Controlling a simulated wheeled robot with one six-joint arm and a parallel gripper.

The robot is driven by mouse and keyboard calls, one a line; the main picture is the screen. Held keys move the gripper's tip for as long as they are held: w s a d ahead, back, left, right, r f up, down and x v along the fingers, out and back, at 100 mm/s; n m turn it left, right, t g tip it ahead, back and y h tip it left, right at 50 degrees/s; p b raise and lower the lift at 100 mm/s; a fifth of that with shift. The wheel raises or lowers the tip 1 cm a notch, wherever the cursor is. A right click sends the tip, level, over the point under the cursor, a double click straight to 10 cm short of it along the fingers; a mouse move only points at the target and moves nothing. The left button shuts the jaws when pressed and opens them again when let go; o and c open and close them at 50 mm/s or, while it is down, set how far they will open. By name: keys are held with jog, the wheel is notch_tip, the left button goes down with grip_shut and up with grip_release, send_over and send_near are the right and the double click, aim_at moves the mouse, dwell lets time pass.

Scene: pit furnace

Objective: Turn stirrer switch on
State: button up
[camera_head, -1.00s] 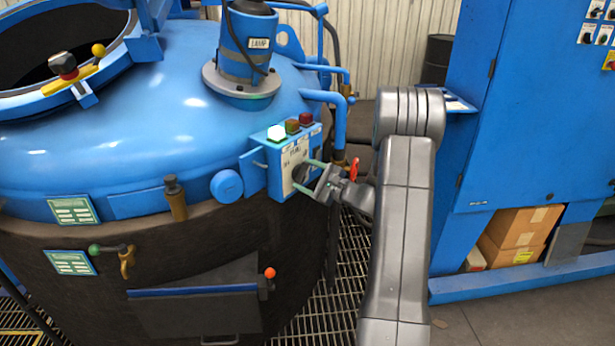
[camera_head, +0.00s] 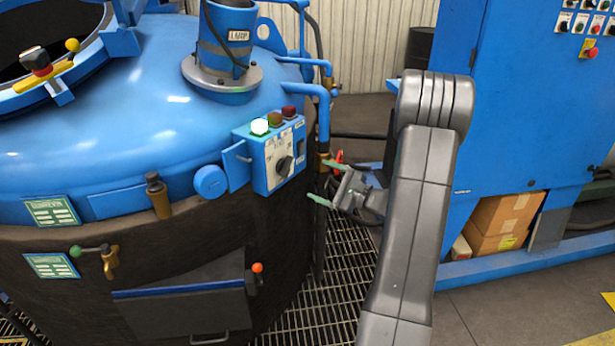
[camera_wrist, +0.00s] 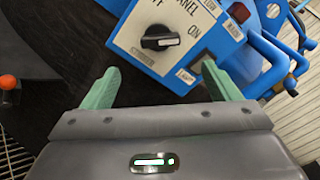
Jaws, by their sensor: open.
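A control box (camera_head: 266,168) on the furnace's side carries a black rotary knob (camera_head: 285,166). In the wrist view, the knob (camera_wrist: 160,38) has a white pointer aimed right, towards the word ON; part of the lettering reads PANEL. I cannot read a stirrer label in either view. The white lamp (camera_head: 260,127) on the box glows; the two beside it look dark. My gripper (camera_head: 324,182) is open and empty, to the right of the box and clear of the knob. In the wrist view, the green fingertips (camera_wrist: 160,70) are apart, with the knob beyond them.
The blue cabinet (camera_head: 535,100) at right has small black switches (camera_head: 563,26) and a red button (camera_head: 592,53), their labels too small to read. Pipes (camera_head: 322,115) stand close behind my gripper. Cardboard boxes (camera_head: 500,222) sit low in the cabinet.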

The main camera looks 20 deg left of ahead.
aim_at(291, 168)
jog(key=v, duration=0.2)
jog(key=shift+s+d, duration=0.1)
jog(key=shift+d, duration=0.15)
jog(key=p+x, duration=0.1)
jog(key=x, duration=1.3)
jog(key=shift+d, duration=0.2)
